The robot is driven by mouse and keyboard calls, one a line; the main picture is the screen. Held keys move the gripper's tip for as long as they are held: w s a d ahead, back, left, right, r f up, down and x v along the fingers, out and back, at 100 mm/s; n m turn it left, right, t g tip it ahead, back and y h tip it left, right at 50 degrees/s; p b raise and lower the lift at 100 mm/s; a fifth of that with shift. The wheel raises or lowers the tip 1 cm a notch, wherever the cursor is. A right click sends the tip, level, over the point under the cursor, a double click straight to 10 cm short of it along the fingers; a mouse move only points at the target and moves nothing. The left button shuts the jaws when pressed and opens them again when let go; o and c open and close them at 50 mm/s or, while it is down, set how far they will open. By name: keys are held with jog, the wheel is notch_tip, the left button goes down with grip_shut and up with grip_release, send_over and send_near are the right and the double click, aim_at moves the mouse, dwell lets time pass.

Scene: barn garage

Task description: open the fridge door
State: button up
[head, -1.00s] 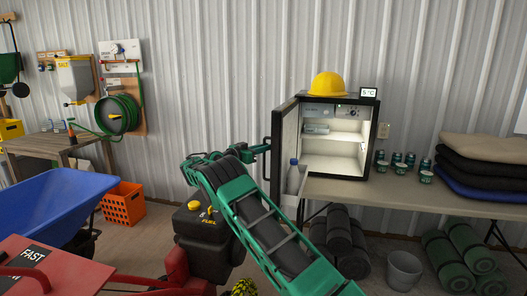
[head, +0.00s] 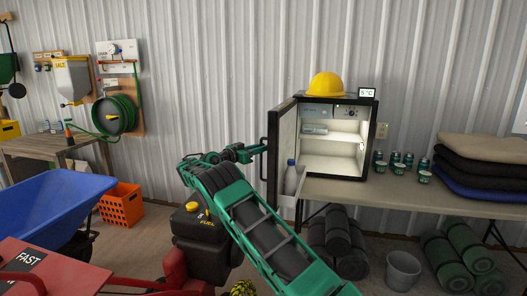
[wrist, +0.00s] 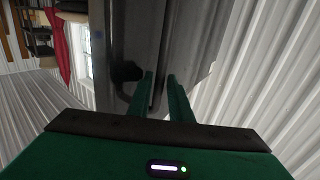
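The small dark fridge (head: 370,140) stands on a table, its lit white inside and shelves showing. Its door (head: 285,150) is swung well open to the left, its inner face partly visible. A bottle (head: 291,177) sits in the door's white shelf. The door's dark handle (head: 264,160) is on the outer left side. My gripper (head: 260,149) is at this handle. In the wrist view, the two green fingers (wrist: 162,76) are apart, and the handle (wrist: 124,78) shows beside the left finger in front of the grey door (wrist: 185,35). I see nothing clearly clamped between them.
A yellow hard hat (head: 327,85) and a small display (head: 367,93) sit on the fridge. Cans (head: 395,162) and folded blankets (head: 480,165) are on the table (head: 410,190). Rolled mats (head: 340,240) and a bucket (head: 403,270) are below. A blue wheelbarrow (head: 55,205) is left.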

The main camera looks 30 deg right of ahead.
jog(key=shift+a, duration=0.1)
jog(key=v, duration=1)
jog(key=shift+a, duration=0.35)
jog(key=shift+w+f, duration=0.1)
jog(key=shift+c, duration=0.4)
